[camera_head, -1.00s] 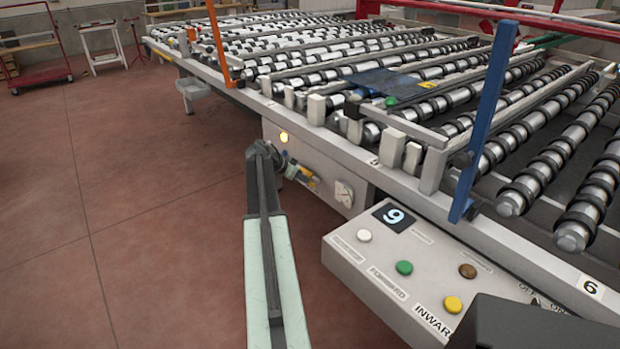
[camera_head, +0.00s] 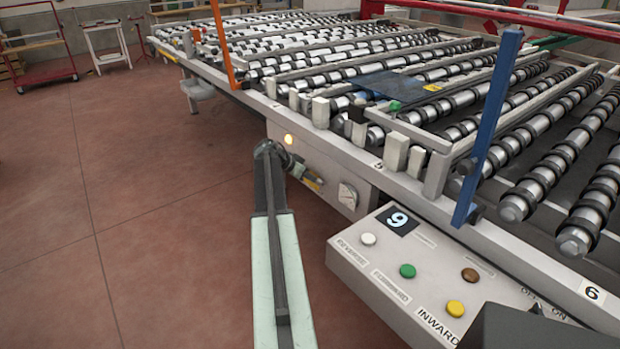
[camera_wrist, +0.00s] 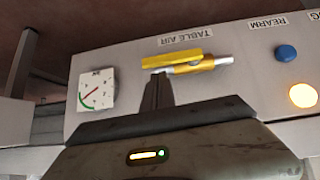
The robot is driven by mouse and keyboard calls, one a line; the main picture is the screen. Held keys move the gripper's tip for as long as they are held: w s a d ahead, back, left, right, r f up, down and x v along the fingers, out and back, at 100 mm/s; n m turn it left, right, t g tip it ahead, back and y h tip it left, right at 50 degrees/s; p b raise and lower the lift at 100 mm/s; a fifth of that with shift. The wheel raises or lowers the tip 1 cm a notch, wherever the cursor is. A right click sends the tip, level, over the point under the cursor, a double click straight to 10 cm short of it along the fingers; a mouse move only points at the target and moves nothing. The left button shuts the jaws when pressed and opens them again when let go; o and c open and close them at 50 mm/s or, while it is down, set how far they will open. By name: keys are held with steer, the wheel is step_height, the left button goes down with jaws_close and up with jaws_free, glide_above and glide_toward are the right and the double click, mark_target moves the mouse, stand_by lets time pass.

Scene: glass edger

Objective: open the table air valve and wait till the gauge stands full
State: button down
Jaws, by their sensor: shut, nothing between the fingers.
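The table air valve (camera_wrist: 208,64) sits on the grey machine panel under an upside-down TABLE AIR label. Its yellow lever (camera_wrist: 172,59) lies roughly along the valve body. In the head view the valve (camera_head: 312,183) is small, partly behind my arm. The white square gauge (camera_wrist: 97,90) is left of the valve in the wrist view; its red needle slants toward the lower left, close to a green arc. The gauge also shows in the head view (camera_head: 347,197), unreadable there. My gripper (camera_wrist: 157,92) is shut and empty, its tips just below the lever; contact cannot be told.
A lit amber lamp (camera_wrist: 302,95) and a blue REARM button (camera_wrist: 286,53) share the panel. A button box (camera_head: 437,285) juts out right of my arm. The roller table (camera_head: 350,70) stands behind, with a blue post (camera_head: 489,125).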

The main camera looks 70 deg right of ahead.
steer(key=s+d+r+p+v, duration=0.1)
steer(key=r+p+v, duration=0.1)
steer(key=p+v, duration=0.8)
steer(key=shift+v, duration=1)
steer(key=shift+r, duration=0.2)
